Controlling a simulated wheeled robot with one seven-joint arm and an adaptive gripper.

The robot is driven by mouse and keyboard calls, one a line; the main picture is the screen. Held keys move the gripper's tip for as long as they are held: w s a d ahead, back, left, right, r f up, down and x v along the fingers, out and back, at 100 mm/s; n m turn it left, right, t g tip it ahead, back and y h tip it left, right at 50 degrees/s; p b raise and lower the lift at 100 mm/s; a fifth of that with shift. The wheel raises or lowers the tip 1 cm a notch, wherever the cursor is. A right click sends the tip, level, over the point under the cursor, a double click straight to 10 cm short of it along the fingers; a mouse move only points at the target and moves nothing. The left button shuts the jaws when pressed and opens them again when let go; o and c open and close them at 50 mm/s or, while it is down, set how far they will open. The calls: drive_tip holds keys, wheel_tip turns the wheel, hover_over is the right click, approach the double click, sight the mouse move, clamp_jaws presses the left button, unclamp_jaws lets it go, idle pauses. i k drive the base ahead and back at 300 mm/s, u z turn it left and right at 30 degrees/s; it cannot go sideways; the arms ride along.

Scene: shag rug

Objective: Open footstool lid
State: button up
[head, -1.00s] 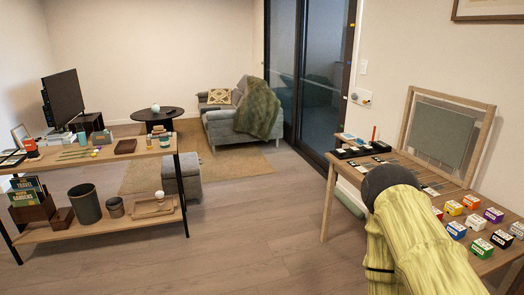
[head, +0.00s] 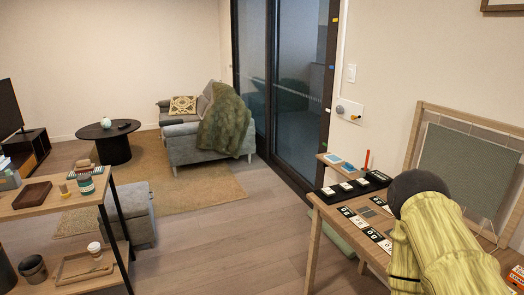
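The grey footstool (head: 141,228) stands on the floor at the left in the head view, at the edge of the tan rug. The shelf's black leg and top hide part of it. Its upper face looks flat and closed, though the lid seam is too small to make out. My arm shows at the lower right, in a yellow ribbed sleeve with a dark rounded part at its upper end. It is far from the footstool, above the wooden desk. No gripper fingers show.
A wooden shelf (head: 60,199) with pots and boxes stands at the left. A wooden desk (head: 335,215) with cards and a framed board is at the right. Bare floor (head: 225,235) lies between them. A grey sofa (head: 190,148) and round black table (head: 108,132) stand beyond.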

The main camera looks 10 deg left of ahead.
sight(133, 198)
drive_tip(key=u, duration=0.1)
drive_tip(key=i, duration=1.8)
drive_tip(key=u, duration=0.65)
drive_tip(key=i, duration=1.6)
drive_tip(key=u, duration=1.05)
drive_tip(key=i, duration=1)
drive_tip(key=u, duration=0.35)
